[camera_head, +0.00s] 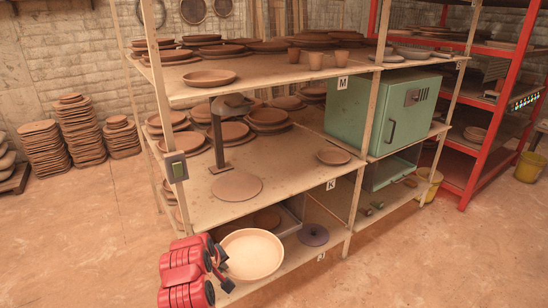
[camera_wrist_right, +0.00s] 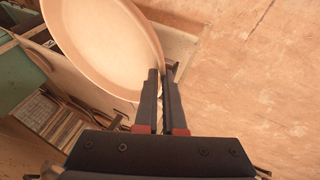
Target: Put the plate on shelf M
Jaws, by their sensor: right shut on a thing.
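The plate (camera_head: 252,254) is round, pale tan and shallow with a raised rim. In the head view it is at the lower middle, in front of the lowest shelf. It also fills the upper left of the right wrist view (camera_wrist_right: 105,42). My right gripper (camera_head: 222,262) is shut on the plate's rim at its left side; its dark fingers (camera_wrist_right: 161,78) pinch the rim in the wrist view. Shelf M (camera_head: 262,88) is the top board, with its label on the front edge. It holds several brown plates and small cups. My left gripper is not in view.
The middle shelf (camera_head: 290,160), labelled K, holds plates and a dark press-like stand (camera_head: 217,140). A green kiln-like box (camera_head: 380,112) stands at right. Upright posts (camera_head: 158,80) bound the shelves. Shelf M's front has bare board right of a brown plate (camera_head: 209,78).

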